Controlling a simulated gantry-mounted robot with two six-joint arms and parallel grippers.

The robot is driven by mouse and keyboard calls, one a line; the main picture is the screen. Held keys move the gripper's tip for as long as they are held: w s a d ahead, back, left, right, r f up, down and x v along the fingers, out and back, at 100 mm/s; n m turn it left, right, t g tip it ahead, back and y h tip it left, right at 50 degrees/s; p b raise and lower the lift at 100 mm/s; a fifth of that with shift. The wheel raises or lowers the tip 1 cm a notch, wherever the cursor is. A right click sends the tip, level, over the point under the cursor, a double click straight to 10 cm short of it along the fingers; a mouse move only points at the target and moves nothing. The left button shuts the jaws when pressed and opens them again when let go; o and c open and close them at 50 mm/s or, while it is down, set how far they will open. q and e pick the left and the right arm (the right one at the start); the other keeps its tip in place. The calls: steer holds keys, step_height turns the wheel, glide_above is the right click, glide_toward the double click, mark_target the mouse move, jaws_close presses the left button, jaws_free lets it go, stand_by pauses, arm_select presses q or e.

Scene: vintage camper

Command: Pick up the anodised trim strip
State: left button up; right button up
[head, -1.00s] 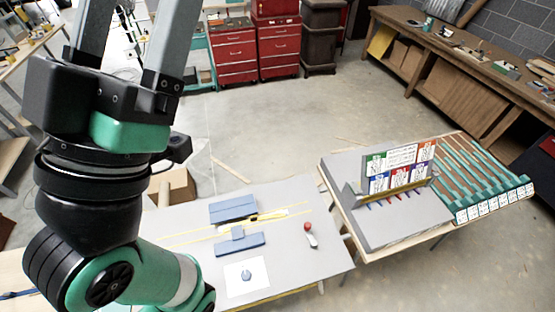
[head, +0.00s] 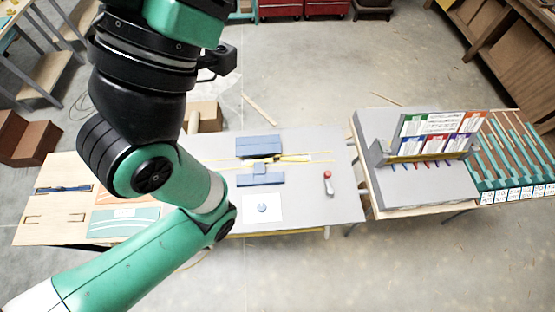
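I cannot tell for certain which item is the anodised trim strip. Thin yellow strips (head: 312,156) lie on the grey middle table, running between two blue blocks. A teal rack (head: 515,158) at the far right has long narrow slots behind white labels; what lies in them is too small to tell. My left arm fills the left of the view. The body of my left gripper (head: 185,18) is cut off by the top edge, its fingers are out of frame, and no strip shows in it. My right gripper is not in view.
The grey table (head: 325,200) also bears a red-topped tool (head: 328,182) and a white sheet (head: 248,212) with a small blue part. A grey stand with colored label cards (head: 440,125) stands right of it. A wooden board (head: 50,225) lies left, partly behind my arm.

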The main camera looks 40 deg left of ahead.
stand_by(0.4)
arm_select(q)
steer(key=c, duration=0.8)
steer(key=shift+o, duration=0.2)
